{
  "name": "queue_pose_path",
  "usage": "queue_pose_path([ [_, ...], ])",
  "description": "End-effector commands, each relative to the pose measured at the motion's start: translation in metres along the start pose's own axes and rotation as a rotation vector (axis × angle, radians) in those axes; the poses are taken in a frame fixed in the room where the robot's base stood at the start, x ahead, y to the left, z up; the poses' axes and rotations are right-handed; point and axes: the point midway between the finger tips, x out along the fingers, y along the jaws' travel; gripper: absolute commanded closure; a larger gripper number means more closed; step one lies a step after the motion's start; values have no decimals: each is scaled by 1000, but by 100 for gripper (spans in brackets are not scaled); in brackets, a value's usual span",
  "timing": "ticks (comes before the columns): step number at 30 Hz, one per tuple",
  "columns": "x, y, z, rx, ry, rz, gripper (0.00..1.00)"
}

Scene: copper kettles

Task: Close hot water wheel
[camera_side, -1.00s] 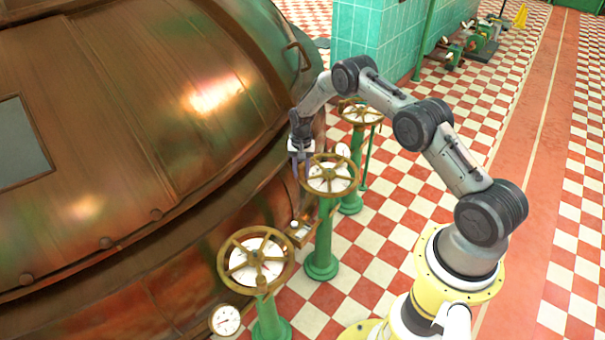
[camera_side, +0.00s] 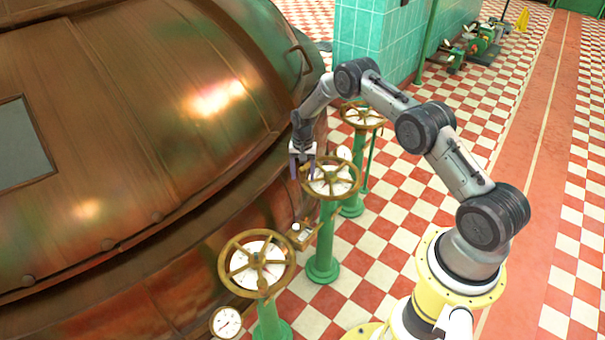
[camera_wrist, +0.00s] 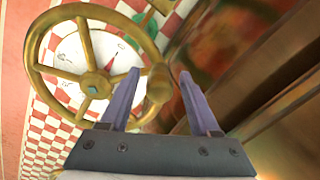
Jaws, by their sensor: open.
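Three brass handwheels stand on green posts in a row beside the copper kettle; I cannot read which is the hot water one. My gripper (camera_side: 304,172) is at the left rim of the middle wheel (camera_side: 346,194). In the wrist view, this wheel (camera_wrist: 36,62) has a white dial with a red pointer under its spokes. Its round brass handle knob (camera_wrist: 158,86) shows between the two purple fingers of my gripper (camera_wrist: 160,73), which are open around it. I cannot tell whether either finger touches the knob. The near wheel (camera_side: 226,248) and far wheel (camera_side: 361,124) stand apart from my gripper.
The copper kettle (camera_side: 130,110) rises close on the left of the wheels. A small round gauge (camera_side: 226,322) sits by the near wheel. A green tiled wall (camera_side: 362,42) stands behind.

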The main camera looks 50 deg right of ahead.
Motion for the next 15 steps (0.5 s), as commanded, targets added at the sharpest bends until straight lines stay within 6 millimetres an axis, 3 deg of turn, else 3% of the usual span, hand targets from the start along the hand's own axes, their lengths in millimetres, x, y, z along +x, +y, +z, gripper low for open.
queue_pose_path([
  [5,-26,-1,-1,0,4,-3,37],
  [15,-99,-1,-1,0,4,-3,37],
])
